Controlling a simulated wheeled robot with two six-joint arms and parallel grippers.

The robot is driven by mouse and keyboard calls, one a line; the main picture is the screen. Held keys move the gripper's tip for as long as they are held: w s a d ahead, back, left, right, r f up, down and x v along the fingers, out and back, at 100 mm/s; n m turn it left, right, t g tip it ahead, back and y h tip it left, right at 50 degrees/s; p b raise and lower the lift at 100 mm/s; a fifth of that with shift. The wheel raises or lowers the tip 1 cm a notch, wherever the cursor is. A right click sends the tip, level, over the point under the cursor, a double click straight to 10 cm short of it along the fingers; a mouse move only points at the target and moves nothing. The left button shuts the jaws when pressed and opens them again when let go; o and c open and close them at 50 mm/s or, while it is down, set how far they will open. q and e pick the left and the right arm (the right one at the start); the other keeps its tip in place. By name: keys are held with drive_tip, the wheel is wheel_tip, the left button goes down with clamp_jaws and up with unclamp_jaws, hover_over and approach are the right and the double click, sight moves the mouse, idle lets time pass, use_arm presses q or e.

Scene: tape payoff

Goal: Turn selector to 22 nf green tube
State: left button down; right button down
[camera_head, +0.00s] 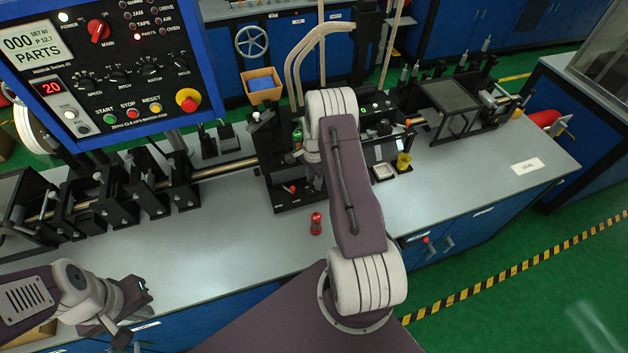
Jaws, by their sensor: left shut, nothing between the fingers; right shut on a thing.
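My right arm reaches over the bench to a black station (284,204) at mid-bench. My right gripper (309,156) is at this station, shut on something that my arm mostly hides. A small green tube-like part (297,138) shows just left of the wrist. A small red-handled part (290,188) lies low on the station's base. I cannot make out the selector or its setting. My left gripper (140,297) is shut and empty over the bench's front edge at the lower left, far from the station.
A blue control panel (110,70) with knobs and buttons fills the upper left. A red bottle (316,223) stands on the bench in front of the station. Black roller stands (118,200) line the left bench. A yellow part (403,161) stands to the right. The front bench surface is mostly clear.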

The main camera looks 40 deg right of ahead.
drive_tip(key=n+b, duration=0.2)
drive_tip(key=n, duration=0.3)
drive_tip(key=n+b, duration=0.1)
drive_tip(key=n, duration=0.4)
drive_tip(key=shift+n, duration=0.4)
idle(0.4)
drive_tip(key=c, duration=1.1)
unclamp_jaws()
drive_tip(key=shift+r, duration=0.1)
wheel_tip(320, 180, up, 9)
drive_tip(key=b, duration=0.2)
